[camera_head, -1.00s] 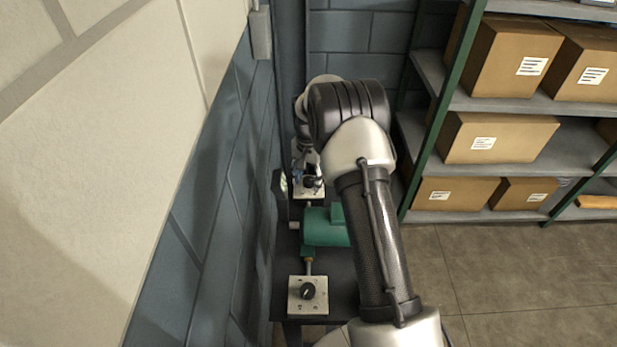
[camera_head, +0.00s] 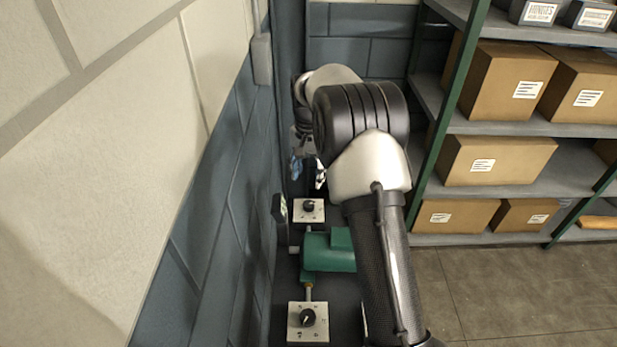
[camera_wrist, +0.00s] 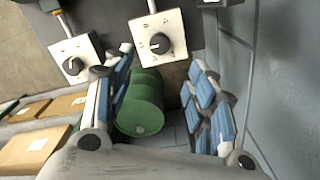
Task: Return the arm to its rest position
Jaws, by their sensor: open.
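My gripper (camera_wrist: 165,115) is open and empty in the wrist view, its blue-padded fingers spread apart. Two white plates with black knobs show beyond the fingers, the left knob plate (camera_wrist: 76,58) and the right knob plate (camera_wrist: 157,40). In the head view my gripper (camera_head: 308,172) is small and partly hidden behind my arm, above the far knob plate (camera_head: 309,211). My arm covers the bench's right side.
A green motor-like casing (camera_head: 328,250) sits between the plates. A block wall (camera_head: 215,190) runs close along the left. A shelf with cardboard boxes (camera_head: 497,160) stands at the right, with open floor (camera_head: 520,290) before it. A green drum (camera_wrist: 140,105) shows between the fingers.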

